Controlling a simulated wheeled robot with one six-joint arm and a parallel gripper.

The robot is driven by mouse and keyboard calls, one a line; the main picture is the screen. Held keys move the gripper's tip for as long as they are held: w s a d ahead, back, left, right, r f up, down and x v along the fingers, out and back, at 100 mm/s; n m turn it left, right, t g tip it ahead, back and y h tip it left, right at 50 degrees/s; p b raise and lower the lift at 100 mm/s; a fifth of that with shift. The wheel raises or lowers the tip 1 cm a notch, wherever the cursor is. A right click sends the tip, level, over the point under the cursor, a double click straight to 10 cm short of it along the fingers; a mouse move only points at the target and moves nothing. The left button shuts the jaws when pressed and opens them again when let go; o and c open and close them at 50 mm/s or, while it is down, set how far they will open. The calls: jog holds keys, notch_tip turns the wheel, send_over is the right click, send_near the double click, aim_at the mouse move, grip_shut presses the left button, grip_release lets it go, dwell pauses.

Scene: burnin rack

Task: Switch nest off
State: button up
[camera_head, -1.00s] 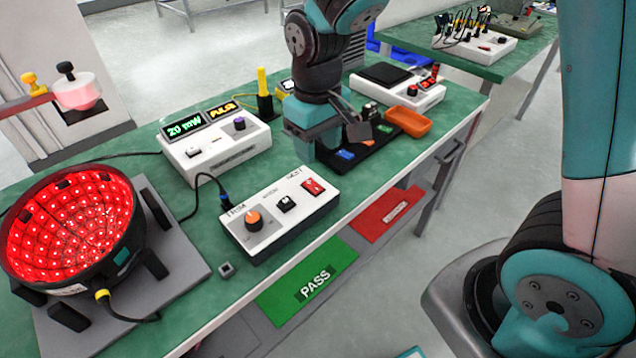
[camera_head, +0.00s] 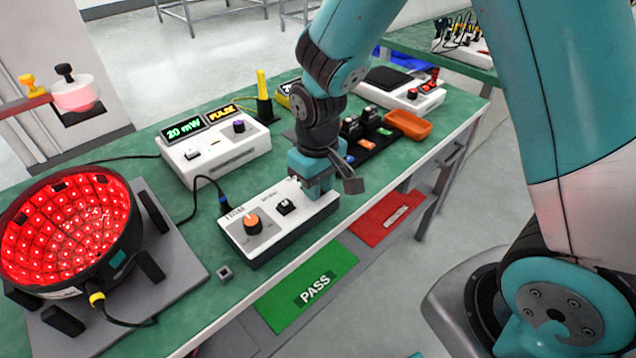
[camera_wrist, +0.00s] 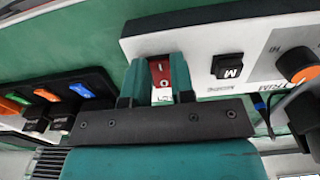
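The white control box (camera_head: 262,207) stands at the bench's front edge, with an orange TRIM knob (camera_head: 253,224) and a black middle button (camera_head: 286,207). Its red nest rocker switch (camera_wrist: 161,72) shows in the wrist view between my fingertips, with part of a label below it. My gripper (camera_head: 318,188) is over the right end of the box, pointing down, and hides the rocker in the head view. In the wrist view, my gripper (camera_wrist: 161,80) is open with a narrow gap and nothing held. Whether the fingers touch the switch cannot be told.
A glowing red dome (camera_head: 65,235) sits on a grey plate at left. A white meter (camera_head: 215,150) reading "20 mW" and "PULSE" stands behind the box. A black tray with coloured parts and an orange bin (camera_head: 408,124) lie right. Green PASS (camera_head: 310,288) and red panels are below the edge.

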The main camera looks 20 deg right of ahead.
grip_shut()
jog(key=shift+r+g+p, duration=0.3)
jog(key=shift+r+p, duration=0.05)
jog(key=shift+p, duration=0.6)
jog(key=shift+w+a+r+g+h+p, duration=0.1)
jog(key=shift+w+g+h+p, duration=0.2)
jog(key=shift+g+p, duration=0.7)
jog(key=shift+f+p, duration=0.25)
jog(key=shift+p, duration=0.4)
jog(key=o, duration=0.6)
grip_release()
